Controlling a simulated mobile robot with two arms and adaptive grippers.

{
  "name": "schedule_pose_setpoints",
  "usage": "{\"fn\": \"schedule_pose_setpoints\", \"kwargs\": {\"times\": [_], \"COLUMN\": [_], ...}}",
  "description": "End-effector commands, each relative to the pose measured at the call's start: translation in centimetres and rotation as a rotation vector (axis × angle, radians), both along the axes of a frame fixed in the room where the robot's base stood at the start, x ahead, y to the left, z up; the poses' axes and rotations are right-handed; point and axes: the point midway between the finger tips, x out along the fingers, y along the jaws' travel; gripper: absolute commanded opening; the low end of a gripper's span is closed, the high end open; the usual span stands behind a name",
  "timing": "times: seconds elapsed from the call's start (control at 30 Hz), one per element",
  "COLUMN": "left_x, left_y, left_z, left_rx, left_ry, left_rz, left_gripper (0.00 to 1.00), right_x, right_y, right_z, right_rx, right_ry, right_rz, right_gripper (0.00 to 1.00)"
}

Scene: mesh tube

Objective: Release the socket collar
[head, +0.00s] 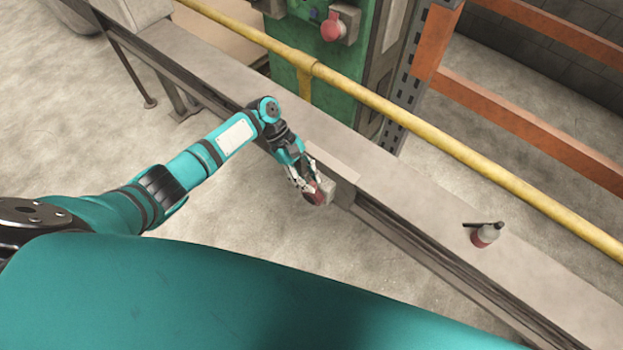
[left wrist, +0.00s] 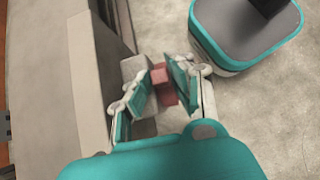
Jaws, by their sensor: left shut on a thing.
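The socket collar (head: 316,194) is a small red part at the face of a grey socket box (head: 329,191) on the near side of the long bench. My left gripper (head: 306,182) reaches down to it and is shut on it. In the left wrist view the red collar (left wrist: 161,84) shows between the two finger pads of the gripper (left wrist: 160,88), with the grey box (left wrist: 133,70) just behind it. The fingers hide part of the collar. My right gripper is in neither view.
A yellow rail (head: 440,150) runs behind the bench. A green cabinet (head: 300,45) with a red knob stands beyond. The floor in front is clear.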

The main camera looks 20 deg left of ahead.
Motion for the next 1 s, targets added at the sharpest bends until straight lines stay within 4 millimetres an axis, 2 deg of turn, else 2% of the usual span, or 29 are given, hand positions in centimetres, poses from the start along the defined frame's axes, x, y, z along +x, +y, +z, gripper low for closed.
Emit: {"fn": "schedule_pose_setpoints", "kwargs": {"times": [0.2,0.23,0.37,0.4,0.73,0.87,1.0], "left_x": [0.1,0.1,0.0,0.0,0.2,0.7,1.3], "left_y": [0.0,0.0,0.0,0.0,0.4,1.6,3.5], "left_z": [0.1,0.1,0.1,0.1,0.5,2.0,4.3], "left_rx": [0.000,0.000,0.001,0.001,0.003,0.004,0.004], "left_ry": [-0.001,-0.001,-0.001,0.000,-0.001,-0.004,-0.004], "left_rz": [0.001,0.001,0.001,0.001,0.001,0.002,0.002], "left_gripper": [0.00,0.24,0.41,0.42,0.42,0.42,0.42], "right_x": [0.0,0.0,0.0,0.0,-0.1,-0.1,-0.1], "right_y": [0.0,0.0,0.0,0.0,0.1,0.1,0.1], "right_z": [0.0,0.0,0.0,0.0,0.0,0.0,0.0], "right_rx": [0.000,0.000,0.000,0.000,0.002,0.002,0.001], "right_ry": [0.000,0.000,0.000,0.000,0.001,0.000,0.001], "right_rz": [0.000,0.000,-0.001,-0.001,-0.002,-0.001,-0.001], "right_gripper": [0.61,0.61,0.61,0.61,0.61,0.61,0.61]}}
